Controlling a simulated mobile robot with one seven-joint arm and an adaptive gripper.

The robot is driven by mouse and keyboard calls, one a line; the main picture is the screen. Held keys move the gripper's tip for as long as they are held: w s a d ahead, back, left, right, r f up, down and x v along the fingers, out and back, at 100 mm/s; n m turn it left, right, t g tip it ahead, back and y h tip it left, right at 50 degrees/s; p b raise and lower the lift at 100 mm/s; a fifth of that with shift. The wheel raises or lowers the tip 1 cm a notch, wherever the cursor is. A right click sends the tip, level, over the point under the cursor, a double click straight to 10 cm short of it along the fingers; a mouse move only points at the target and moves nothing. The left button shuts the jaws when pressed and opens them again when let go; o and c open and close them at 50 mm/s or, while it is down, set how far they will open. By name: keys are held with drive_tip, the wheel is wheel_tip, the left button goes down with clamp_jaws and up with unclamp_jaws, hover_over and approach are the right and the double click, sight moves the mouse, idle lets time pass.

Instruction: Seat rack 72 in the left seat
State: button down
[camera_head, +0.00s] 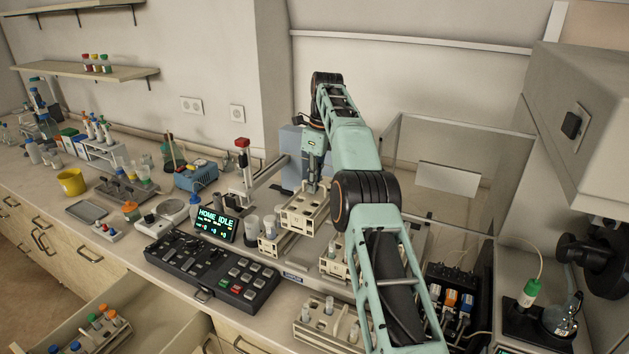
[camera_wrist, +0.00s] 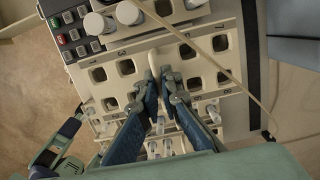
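A cream rack with square holes (camera_head: 305,210) is under my gripper (camera_head: 318,187), above and behind the other racks on the sampler deck. In the wrist view, my gripper's fingertips (camera_wrist: 161,76) are close together on the pale middle bar of this rack (camera_wrist: 125,68). The fingers look closed on the bar. I cannot read the number 72 on any rack. The left seat cannot be made out clearly.
A black control panel (camera_head: 212,268) and a "HOME IDLE" display (camera_head: 213,222) stand left of the deck. A cream rack with tubes (camera_head: 326,322) is at the front. A red-topped post (camera_head: 242,165) stands behind. Clear panels stand right; a drawer is open at front left.

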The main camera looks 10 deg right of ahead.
wheel_tip(320, 180, down, 11)
drive_tip(key=b, duration=0.1)
idle(0.8)
drive_tip(key=shift+f, duration=0.35)
idle(0.6)
drive_tip(key=c, duration=2.1)
unclamp_jaws()
drive_tip(key=shift+s, duration=0.1)
